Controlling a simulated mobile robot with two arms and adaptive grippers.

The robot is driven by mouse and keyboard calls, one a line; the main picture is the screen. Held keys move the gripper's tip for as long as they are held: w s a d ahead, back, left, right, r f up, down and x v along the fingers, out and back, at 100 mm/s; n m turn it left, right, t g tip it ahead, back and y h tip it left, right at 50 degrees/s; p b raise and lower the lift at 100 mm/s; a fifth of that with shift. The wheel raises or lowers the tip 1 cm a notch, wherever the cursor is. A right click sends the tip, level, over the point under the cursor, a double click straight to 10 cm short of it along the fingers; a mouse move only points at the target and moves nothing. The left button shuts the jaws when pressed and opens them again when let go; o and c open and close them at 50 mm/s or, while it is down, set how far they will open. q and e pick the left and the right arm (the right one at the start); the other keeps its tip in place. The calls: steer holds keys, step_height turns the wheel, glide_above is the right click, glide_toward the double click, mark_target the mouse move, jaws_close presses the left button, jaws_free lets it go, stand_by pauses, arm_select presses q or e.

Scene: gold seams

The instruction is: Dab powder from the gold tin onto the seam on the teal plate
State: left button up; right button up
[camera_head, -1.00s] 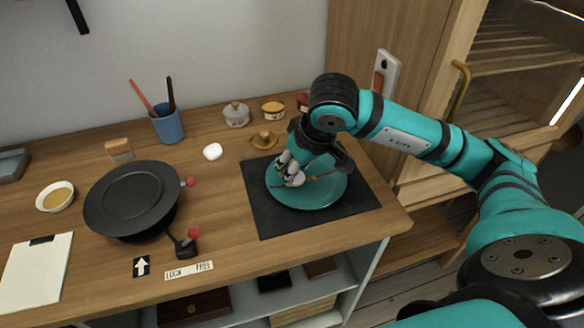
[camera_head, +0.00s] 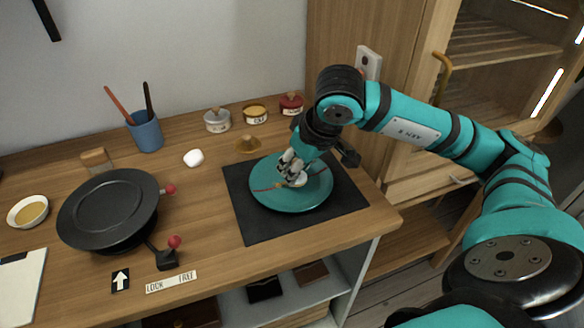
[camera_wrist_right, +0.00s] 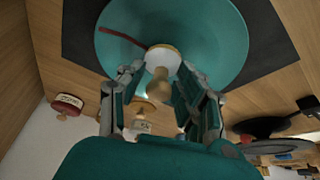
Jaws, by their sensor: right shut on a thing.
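The teal plate (camera_head: 290,203) lies on a dark mat, with a thin dark red seam (camera_head: 264,189) showing to the left of my right gripper. The seam also shows in the wrist view (camera_wrist_right: 122,37). My right gripper (camera_head: 291,168) is over the plate, shut on the wooden knob of a dabber (camera_wrist_right: 160,86). The dabber's round white pad is down at the plate over the seam line; I cannot tell whether it touches. My left gripper is not in view.
A grey-lidded tin (camera_head: 217,121) and a red tin (camera_head: 291,104) flank the gold tin. A black turntable (camera_head: 108,207) with red-knobbed levers, a blue brush cup (camera_head: 146,134) and a white lump (camera_head: 194,158) stand left. The cabinet (camera_head: 400,150) is close on the right.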

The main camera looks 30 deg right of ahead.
steer(key=shift+w+d+f+b, duration=0.1)
steer(key=shift+w+d+b, duration=0.3)
steer(key=shift+d, duration=0.15)
steer(key=shift+s+d+f+b, duration=0.1)
steer(key=shift+s+d+b, duration=0.35)
steer(key=shift+d+b, duration=0.1)
steer(key=shift+s+d, duration=0.15)
steer(key=shift+w, duration=0.45)
steer(key=shift+s+b, duration=0.3)
steer(key=shift+w, duration=0.2)
steer(key=shift+a, duration=0.2)
steer(key=shift+s, duration=0.2)
